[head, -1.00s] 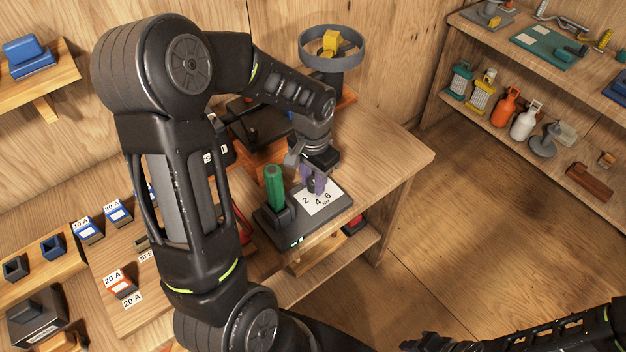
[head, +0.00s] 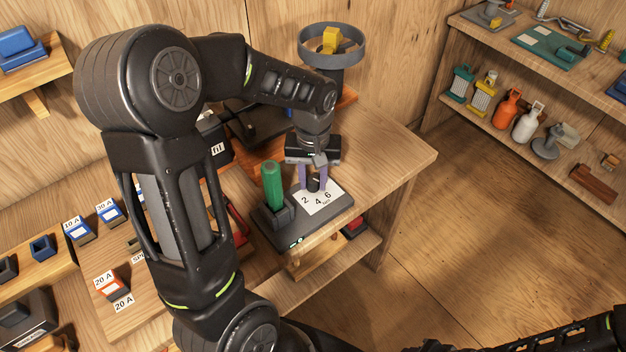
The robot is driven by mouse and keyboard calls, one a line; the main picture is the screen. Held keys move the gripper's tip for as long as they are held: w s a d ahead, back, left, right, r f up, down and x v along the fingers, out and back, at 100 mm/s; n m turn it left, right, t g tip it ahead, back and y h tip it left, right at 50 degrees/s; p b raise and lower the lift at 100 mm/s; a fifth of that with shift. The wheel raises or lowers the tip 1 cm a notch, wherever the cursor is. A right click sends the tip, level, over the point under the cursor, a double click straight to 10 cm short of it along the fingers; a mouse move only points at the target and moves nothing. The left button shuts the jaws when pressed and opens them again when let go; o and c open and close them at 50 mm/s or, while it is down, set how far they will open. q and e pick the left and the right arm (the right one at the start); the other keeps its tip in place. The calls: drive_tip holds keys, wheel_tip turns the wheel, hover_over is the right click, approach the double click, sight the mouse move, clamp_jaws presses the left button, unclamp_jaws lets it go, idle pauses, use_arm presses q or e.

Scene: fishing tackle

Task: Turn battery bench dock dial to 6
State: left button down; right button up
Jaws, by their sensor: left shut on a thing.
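The battery bench dock (head: 290,234) is a dark grey base on the wooden bench, with a green battery (head: 272,186) upright in its socket at the left. A white card (head: 322,203) on the dock shows 2, 4 and 6. The dark dial (head: 314,184) stands at the card's back edge. My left gripper (head: 313,180) points down from above, its purple fingers shut on the dial from either side. The dial's pointer is too small to read. My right gripper (head: 432,346) shows only partly at the bottom edge, dark and unclear.
Behind the dock stands a grey ring-shaped holder with a yellow piece (head: 331,42). Labelled fuse blocks (head: 108,285) sit at the left, partly behind my arm. A shelf (head: 540,105) with bottles and tackle is at the right. The bench right of the dock is clear.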

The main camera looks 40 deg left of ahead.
sight(313, 179)
use_arm(q)
drive_tip(key=shift+n, duration=0.3)
drive_tip(key=c, duration=1.1)
unclamp_jaws()
wheel_tip(313, 179, up, 8)
drive_tip(key=shift+f, duration=0.1)
